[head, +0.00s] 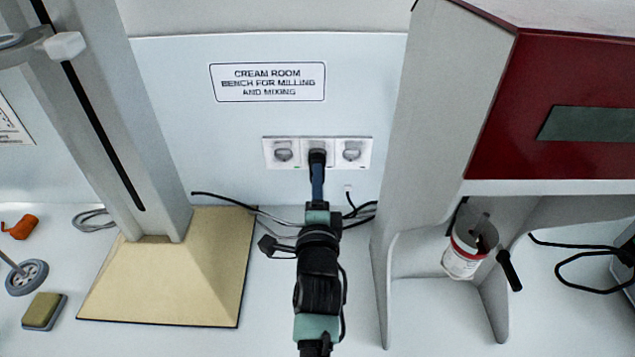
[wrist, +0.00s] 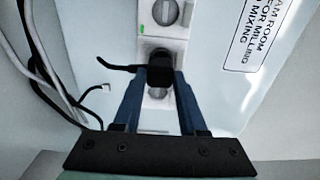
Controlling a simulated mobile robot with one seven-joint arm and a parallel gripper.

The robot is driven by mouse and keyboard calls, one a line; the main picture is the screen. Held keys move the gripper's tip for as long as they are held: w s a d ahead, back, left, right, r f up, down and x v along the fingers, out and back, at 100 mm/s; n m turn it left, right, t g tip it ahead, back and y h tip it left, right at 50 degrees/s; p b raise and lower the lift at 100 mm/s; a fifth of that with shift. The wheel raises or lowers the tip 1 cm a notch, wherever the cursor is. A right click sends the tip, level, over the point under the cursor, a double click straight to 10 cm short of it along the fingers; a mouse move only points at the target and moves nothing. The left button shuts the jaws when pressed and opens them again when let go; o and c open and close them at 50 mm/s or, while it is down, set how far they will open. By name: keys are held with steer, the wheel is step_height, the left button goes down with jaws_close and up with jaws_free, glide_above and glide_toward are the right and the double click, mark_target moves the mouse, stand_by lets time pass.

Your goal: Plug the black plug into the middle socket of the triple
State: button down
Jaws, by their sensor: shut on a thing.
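The white triple socket (head: 270,160) is on the back wall below a sign, with its three outlets side by side. My gripper (head: 317,172) points up at its middle outlet. The blue fingers (wrist: 160,88) are shut on the black plug (wrist: 159,64), which also shows in the head view (head: 317,155). The plug is in front of the middle outlet and hides it. I cannot tell whether it is fully seated or just against the face. The outer outlets look empty. In the wrist view, the triple socket (wrist: 172,48) shows a small green light on one outer outlet.
Loose cables (head: 360,210) lie along the wall behind my gripper. A beige-based stand (head: 170,285) is on the left, and a grey and red machine (head: 560,90) is on the right with a white tub (head: 463,260) below it. An orange object (head: 22,227) lies far left.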

steer(key=shift+w+b, duration=0.7)
steer(key=shift+w, duration=0.3)
stand_by(0.8)
steer(key=shift+c, duration=1.9)
jaws_free()
steer(key=shift+o, duration=0.3)
steer(key=o, duration=0.3)
steer(key=shift+s, duration=0.1)
steer(key=shift+s+p, duration=3.65)
steer(key=shift+s, duration=0.25)
